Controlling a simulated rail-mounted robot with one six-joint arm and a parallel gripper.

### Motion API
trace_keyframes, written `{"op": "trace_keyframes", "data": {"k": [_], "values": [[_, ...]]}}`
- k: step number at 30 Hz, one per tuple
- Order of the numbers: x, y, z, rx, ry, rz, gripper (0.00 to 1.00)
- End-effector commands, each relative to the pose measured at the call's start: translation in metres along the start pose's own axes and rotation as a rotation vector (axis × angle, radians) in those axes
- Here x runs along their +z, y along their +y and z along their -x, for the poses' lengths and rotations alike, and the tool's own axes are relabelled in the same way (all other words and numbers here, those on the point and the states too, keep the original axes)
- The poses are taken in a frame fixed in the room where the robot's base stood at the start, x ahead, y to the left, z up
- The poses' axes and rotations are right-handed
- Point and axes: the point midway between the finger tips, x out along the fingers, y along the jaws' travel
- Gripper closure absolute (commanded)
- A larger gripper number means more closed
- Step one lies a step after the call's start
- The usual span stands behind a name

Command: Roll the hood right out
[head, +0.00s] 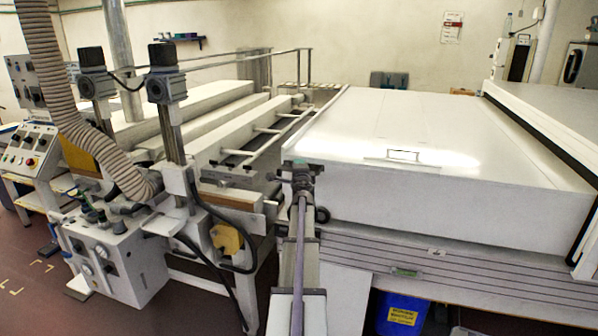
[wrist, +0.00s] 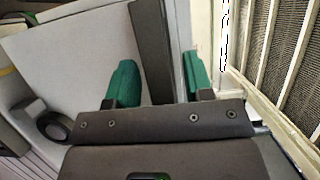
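The hood (head: 440,130) is a broad white box-like cover with a flat top, on the right in the head view. A small rectangular handle (head: 405,155) shows on its top. My gripper (head: 300,168) is at the hood's near left corner. In the wrist view my gripper (wrist: 158,82) has two green fingertips standing well apart. A dark strip and a pale grey band lie between or behind them. I cannot tell whether either finger touches the hood. The wrist view shows a pale panel (wrist: 75,60) on the left, possibly part of the hood.
A grey slatted front (head: 450,275) runs below the hood. Another white housing (head: 555,110) with a black edge stands to its right. A conveyor frame with crossbars (head: 265,130) lies left. A control box (head: 115,260) and a ribbed hose (head: 85,120) stand at front left. A blue bin (head: 400,315) sits underneath.

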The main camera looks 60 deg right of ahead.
Motion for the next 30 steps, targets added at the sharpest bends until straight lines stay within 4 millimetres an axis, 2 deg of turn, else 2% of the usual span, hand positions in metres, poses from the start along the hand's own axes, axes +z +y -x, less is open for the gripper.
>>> {"op": "trace_keyframes", "data": {"k": [7, 10, 14, 22, 25, 30], "values": [[0.000, 0.000, 0.001, 0.000, 0.000, 0.000, 0.51], [0.000, 0.000, 0.008, 0.000, 0.001, 0.000, 0.51], [0.000, 0.000, 0.031, 0.000, 0.001, 0.000, 0.51], [0.000, 0.000, 0.097, 0.000, 0.000, 0.000, 0.51], [0.000, 0.000, 0.108, 0.000, 0.000, 0.000, 0.51], [0.000, 0.000, 0.109, 0.000, 0.000, 0.000, 0.51]]}}
